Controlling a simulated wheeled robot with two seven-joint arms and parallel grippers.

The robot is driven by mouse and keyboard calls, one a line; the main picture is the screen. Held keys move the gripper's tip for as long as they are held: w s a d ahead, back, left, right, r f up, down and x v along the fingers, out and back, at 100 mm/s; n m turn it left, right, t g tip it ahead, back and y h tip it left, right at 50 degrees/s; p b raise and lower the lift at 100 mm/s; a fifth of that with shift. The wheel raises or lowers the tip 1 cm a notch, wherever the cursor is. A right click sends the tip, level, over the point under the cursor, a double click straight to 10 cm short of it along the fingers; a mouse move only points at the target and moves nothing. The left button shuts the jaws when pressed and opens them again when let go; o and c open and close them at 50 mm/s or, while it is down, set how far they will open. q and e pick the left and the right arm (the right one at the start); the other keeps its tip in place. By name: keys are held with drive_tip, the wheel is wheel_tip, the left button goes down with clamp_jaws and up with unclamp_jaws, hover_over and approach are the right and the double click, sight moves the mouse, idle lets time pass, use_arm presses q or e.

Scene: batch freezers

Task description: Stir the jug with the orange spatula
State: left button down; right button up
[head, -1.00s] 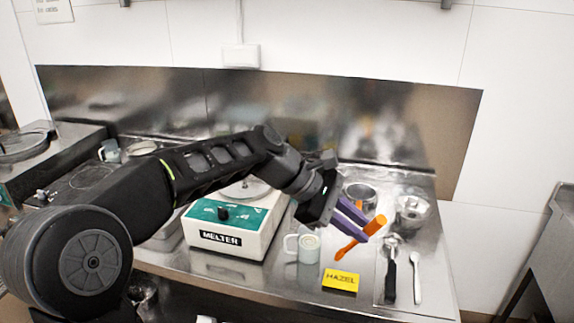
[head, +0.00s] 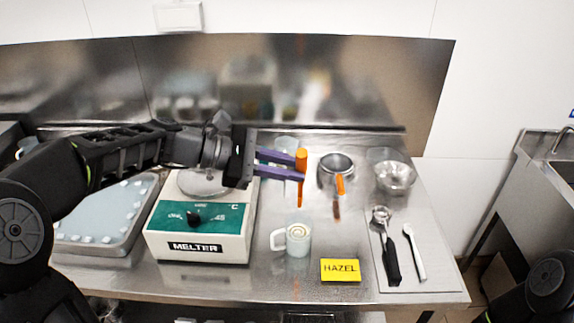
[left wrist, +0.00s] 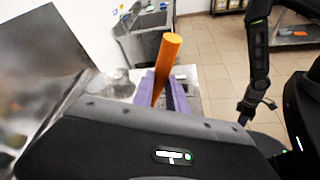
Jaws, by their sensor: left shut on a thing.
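My left gripper (head: 281,165), with purple fingers, is shut on the orange spatula (head: 301,161). The spatula stands close to upright, its lower end pointing down. In the left wrist view the orange spatula handle (left wrist: 167,62) rises between the purple fingers. A pale jug (head: 298,240) with a side handle and light contents stands upright on the counter, lower in the head view than the spatula. The spatula's lower end appears above and apart from the jug. My right arm shows at the lower right of the head view; its jaws are not clear.
The melter (head: 203,224) stands left of the jug. A yellow HAZEL label (head: 340,270) lies at the front. A metal pot (head: 336,167) with an orange handle and a bowl (head: 395,178) stand at the back right. A scoop (head: 390,258) and white spoon (head: 415,252) lie on a mat.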

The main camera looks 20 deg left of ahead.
use_arm(q)
drive_tip(key=shift+f, duration=0.1)
wheel_tip(320, 180, down, 11)
drive_tip(key=b, duration=0.8)
drive_tip(key=shift+b, duration=0.35)
drive_tip(key=shift+s, duration=0.1)
idle(0.5)
